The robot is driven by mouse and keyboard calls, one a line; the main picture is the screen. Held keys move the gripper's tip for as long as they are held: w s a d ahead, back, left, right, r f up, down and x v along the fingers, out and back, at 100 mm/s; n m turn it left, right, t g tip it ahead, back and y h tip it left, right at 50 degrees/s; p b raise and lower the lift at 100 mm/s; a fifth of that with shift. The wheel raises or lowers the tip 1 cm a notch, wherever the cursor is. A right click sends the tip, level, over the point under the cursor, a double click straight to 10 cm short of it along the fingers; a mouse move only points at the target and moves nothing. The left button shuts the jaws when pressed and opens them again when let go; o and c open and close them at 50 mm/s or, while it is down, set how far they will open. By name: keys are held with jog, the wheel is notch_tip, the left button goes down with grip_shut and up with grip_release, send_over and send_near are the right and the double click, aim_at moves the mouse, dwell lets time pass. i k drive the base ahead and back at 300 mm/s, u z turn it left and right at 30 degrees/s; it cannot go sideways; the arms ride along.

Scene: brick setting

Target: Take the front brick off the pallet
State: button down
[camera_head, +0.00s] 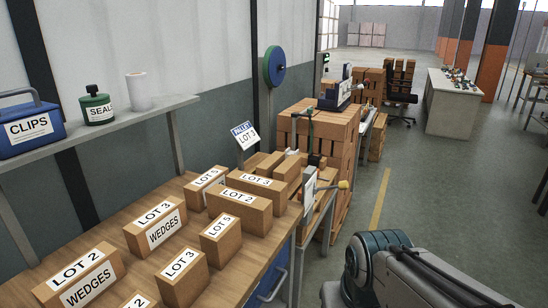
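Several brown, brick-shaped blocks with white lot labels stand on the wooden table. They include a LOT 3 block (184,283) and a LOT 5 block (221,247) toward the front. A LOT 2 block (240,217), another LOT 3 block (258,191) and another LOT 5 block (204,190) stand farther back. A sign reading PALLET LOT 3 (246,136) stands behind them, near plain brown blocks (288,171). I cannot make out a pallet surface under these. Part of my arm shows at the lower right; my gripper is out of view.
Larger LOT 3 WEDGES (157,232) and LOT 2 WEDGES (82,284) boxes stand at the table's left. A wall shelf (105,130) holds a blue CLIPS case (30,128) and a SEAL pot (96,108). Stacked brown boxes (325,135) stand beyond. The floor (400,190) at right is open.

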aim_at(289, 171)
jog(key=z, duration=0.75)
jog(key=i, duration=1.2)
jog(key=z, duration=0.35)
jog(key=i, duration=1.35)
jog(key=u, duration=1.1)
jog(key=i, duration=0.5)
jog(key=u, duration=0.4)
